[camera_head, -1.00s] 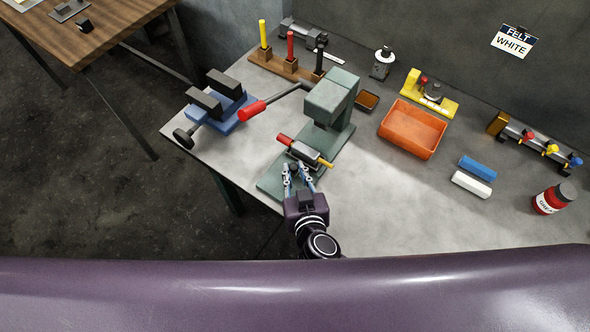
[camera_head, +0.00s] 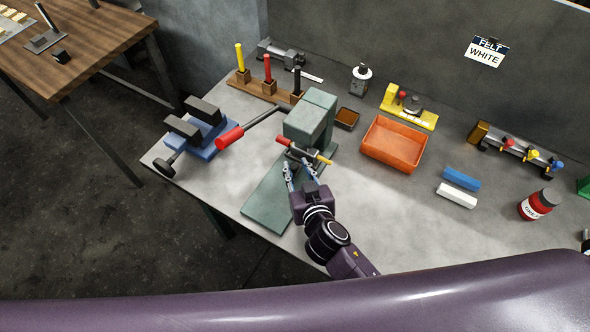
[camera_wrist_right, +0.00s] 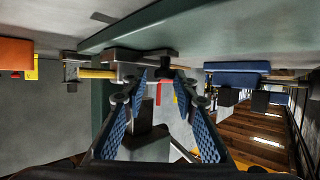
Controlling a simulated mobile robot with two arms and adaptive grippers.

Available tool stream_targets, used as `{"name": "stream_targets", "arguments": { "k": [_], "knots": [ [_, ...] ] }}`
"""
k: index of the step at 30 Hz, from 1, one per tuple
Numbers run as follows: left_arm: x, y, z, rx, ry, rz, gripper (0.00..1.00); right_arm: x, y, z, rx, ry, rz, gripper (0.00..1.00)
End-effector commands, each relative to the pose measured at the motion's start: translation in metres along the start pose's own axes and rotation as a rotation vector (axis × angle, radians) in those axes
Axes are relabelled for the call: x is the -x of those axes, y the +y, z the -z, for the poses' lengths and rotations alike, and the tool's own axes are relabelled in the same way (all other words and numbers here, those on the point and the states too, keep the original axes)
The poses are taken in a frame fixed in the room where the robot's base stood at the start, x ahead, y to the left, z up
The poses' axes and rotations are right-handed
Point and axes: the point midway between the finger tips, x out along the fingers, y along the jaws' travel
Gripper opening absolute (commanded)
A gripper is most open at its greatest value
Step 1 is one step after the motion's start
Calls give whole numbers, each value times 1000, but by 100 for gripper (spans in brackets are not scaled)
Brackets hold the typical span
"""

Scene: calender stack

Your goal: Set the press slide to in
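The green press (camera_head: 304,126) stands on the grey bench, with a red-handled lever (camera_head: 229,138) reaching left. Its press slide (camera_head: 300,154) is a dark carriage carrying a red and yellow rod (camera_head: 318,155). It sits at the far part of the green base plate (camera_head: 267,205), close in to the press head. My right gripper (camera_head: 297,168) is at the slide's near side. In the right wrist view its blue-padded fingers (camera_wrist_right: 160,80) stand apart near the slide (camera_wrist_right: 135,55). Whether the fingertips touch the slide's knob is hard to tell. My left gripper is out of view.
A blue vise (camera_head: 202,135) stands left of the press. An orange tray (camera_head: 395,145), blue block (camera_head: 461,179), white block (camera_head: 457,196) and red bottle (camera_head: 537,204) are on the right. A rack of coloured handles (camera_head: 268,88) stands behind.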

Motion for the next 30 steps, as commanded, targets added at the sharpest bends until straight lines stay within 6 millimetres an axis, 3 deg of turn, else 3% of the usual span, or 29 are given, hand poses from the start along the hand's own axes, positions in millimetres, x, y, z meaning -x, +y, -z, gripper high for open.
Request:
{"name": "stream_targets", "arguments": {
  "k": [14, 30],
  "knots": [
    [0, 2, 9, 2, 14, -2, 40, 10, -2, -2, -2, -3, 3, 34],
    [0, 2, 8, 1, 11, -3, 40, 101, 0, -2, -2, -3, 1, 34]
  ]
}}
